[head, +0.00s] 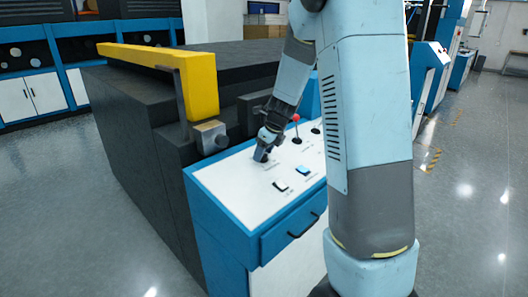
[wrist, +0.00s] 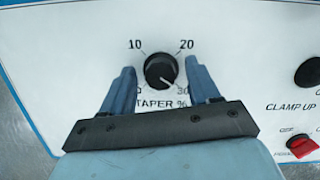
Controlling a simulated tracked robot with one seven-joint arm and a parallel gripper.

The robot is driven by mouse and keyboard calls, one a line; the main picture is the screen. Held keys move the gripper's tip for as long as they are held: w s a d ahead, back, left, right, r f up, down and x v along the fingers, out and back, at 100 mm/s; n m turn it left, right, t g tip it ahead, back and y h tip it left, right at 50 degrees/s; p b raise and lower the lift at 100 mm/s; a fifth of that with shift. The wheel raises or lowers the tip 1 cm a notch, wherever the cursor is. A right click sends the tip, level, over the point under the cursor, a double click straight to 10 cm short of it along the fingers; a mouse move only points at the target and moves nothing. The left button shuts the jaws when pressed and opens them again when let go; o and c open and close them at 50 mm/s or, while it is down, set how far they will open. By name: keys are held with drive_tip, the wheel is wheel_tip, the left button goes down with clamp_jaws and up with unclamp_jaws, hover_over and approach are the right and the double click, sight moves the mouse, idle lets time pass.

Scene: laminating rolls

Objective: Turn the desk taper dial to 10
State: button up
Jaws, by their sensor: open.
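The taper dial (wrist: 160,68) is a round black knob on a white panel, labelled TAPER %. Marks for 10 and 20 are above it, and 30 is at its lower right. The 0 mark is partly hidden by a finger. The dial's pale pointer line appears to point to the lower right, towards 30. My gripper (wrist: 161,88) is open, with one blue finger on each side of the dial and a gap between each finger and the knob. In the head view my gripper (head: 262,155) is low over the panel, and I cannot make out the dial there.
The white panel (head: 245,185) tops a blue desk. It has a red-topped lever (head: 296,119) and rocker switches (head: 280,186). A clamp-up knob (wrist: 308,73) and red switch (wrist: 302,146) lie right of the dial. A yellow bar (head: 165,68) stands behind.

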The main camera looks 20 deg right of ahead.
drive_tip(key=shift+c, duration=0.2)
drive_tip(key=c, duration=1)
